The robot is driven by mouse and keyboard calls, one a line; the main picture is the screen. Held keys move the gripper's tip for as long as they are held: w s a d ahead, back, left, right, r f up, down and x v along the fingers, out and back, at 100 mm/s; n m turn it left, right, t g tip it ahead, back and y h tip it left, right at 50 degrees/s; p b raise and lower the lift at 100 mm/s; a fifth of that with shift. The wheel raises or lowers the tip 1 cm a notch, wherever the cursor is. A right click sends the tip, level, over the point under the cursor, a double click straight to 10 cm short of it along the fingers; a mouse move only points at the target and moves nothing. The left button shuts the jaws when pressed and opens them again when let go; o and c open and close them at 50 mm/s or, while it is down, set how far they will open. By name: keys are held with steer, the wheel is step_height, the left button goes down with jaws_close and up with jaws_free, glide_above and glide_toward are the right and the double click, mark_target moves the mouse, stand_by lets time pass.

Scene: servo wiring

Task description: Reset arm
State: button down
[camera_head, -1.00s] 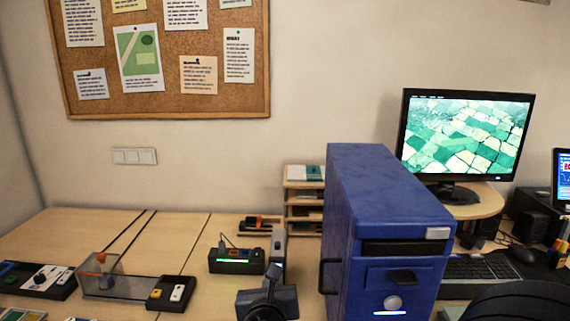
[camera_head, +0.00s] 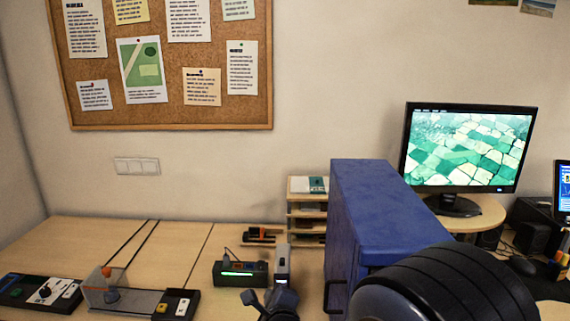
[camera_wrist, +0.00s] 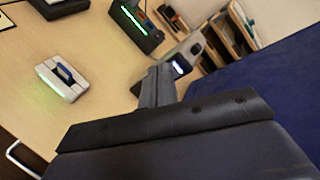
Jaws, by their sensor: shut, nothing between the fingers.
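My gripper (camera_wrist: 157,72) shows in the wrist view as dark grey fingers, shut and empty, pointing away over the table. Behind its tip stands a grey upright device with a small lit display (camera_wrist: 181,66). In the head view my gripper cannot be made out clearly; the dark rounded part at the lower right belongs to my arm. It covers the lower front of a blue computer case (camera_head: 372,200). The case also fills the right side of the wrist view (camera_wrist: 270,90).
A black box with a green light (camera_head: 240,273) sits on the table beside the grey device. Left of it are a clear-walled tray (camera_head: 135,300) and black switch panels (camera_head: 38,292). A wooden shelf (camera_head: 307,184) and a monitor (camera_head: 465,147) stand behind. Bare table lies at back left.

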steer(key=shift+w+f+n+g, duration=0.15)
steer(key=shift+f+n+g, duration=0.25)
steer(key=shift+n, duration=0.6)
steer(key=shift+f, duration=0.1)
steer(key=shift+d+p, duration=0.1)
steer(key=shift+p, duration=0.2)
